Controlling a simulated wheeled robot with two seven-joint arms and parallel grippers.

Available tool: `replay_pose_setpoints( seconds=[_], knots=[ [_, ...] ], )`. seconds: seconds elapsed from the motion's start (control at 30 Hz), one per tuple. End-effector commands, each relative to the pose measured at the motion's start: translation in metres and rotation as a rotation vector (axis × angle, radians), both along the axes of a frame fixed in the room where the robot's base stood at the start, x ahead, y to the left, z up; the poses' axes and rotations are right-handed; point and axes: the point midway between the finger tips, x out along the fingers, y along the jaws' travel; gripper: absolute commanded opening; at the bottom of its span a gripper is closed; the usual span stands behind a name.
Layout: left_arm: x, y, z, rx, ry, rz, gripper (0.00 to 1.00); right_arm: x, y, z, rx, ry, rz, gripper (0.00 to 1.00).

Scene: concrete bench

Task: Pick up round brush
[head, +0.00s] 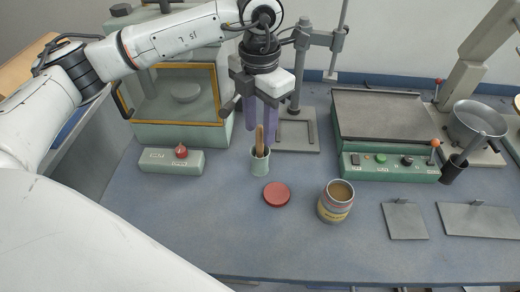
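A brown wooden handle (259,139) stands upright in a small pale green cup (260,162). It may be the round brush; its lower end is hidden inside the cup, so I cannot see bristles. My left gripper (261,134) points down just above the cup, its two purple fingers apart. The top of the handle shows between the fingertips in the picture; I cannot tell whether they touch it. My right gripper is not in view.
A red lid (277,194) and an open tin (336,201) are near the cup. A switch box (172,161) stands left, a stand (297,130) behind, a hot plate unit (388,125) right.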

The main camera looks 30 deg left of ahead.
Motion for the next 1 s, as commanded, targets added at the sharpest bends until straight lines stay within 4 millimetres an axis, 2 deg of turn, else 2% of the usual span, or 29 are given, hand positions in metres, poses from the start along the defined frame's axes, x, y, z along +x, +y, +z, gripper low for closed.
replay_pose_setpoints(
  seconds=[0.23, 0.53, 0.57, 0.77, 1.0],
  knots=[
    [0.003, 0.002, -0.035, 0.0, 0.002, 0.001, 0.37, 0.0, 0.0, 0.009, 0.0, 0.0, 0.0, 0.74],
    [0.003, 0.002, -0.042, -0.001, 0.001, 0.0, 0.37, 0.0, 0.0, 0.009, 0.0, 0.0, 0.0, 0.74],
    [0.003, 0.002, -0.042, -0.001, 0.001, 0.0, 0.36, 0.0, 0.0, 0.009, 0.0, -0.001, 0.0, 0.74],
    [0.003, 0.002, -0.042, -0.001, 0.001, 0.0, 0.02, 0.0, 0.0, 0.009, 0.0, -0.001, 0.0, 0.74],
    [0.003, 0.002, -0.042, -0.001, 0.0, 0.0, 0.0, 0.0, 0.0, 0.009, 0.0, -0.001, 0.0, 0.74]
  ],
)
